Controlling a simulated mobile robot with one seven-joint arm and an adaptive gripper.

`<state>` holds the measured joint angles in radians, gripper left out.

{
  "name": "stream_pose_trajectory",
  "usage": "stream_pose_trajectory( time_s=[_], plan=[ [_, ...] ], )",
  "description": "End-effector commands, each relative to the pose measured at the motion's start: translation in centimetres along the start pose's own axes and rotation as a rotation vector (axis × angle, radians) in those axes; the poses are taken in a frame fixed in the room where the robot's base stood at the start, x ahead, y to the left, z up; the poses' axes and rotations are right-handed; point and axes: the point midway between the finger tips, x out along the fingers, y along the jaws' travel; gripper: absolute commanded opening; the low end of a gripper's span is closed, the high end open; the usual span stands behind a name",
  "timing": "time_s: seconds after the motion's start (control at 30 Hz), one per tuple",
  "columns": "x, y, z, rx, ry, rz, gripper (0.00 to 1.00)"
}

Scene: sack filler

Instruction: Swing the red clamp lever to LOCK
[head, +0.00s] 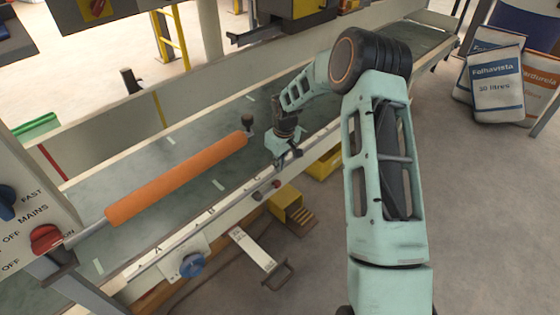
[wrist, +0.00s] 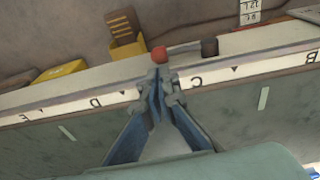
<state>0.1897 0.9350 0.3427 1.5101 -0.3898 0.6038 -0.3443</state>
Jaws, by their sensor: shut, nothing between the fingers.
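A small red end piece (head: 276,183) shows on the conveyor's near rail in the head view, with a dark knob (head: 257,195) to its left. In the wrist view the red piece (wrist: 159,54) is just beyond my fingertips, and a thin grey bar runs from it toward the dark knob (wrist: 209,46). I cannot tell for sure that this is the clamp lever, and I see no LOCK mark. My gripper (head: 290,158) is over the rail's inner side, pointing down. In the wrist view its fingertips (wrist: 161,82) are together and empty; whether they touch the red piece is unclear.
A long orange-sleeved bar (head: 180,178) slants over the belt on the left. A panel with a red switch (head: 46,238) stands at far left. A blue knob (head: 192,264) and yellow bracket (head: 290,208) sit on the near side. Sacks (head: 497,85) stand at right.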

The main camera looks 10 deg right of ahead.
Motion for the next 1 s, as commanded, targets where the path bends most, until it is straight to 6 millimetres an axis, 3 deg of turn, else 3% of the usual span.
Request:
stream_pose_trajectory(
  time_s=[0.03,0.2,0.4,1.0],
  plan=[
    [1.5,-0.1,0.1,0.000,-0.001,-0.002,0.00],
    [4.8,-0.1,0.1,-0.001,-0.001,-0.001,0.00],
    [7.0,0.0,0.0,-0.001,0.000,0.001,0.00],
    [7.7,0.1,0.0,0.001,0.001,-0.009,0.00]
  ],
)
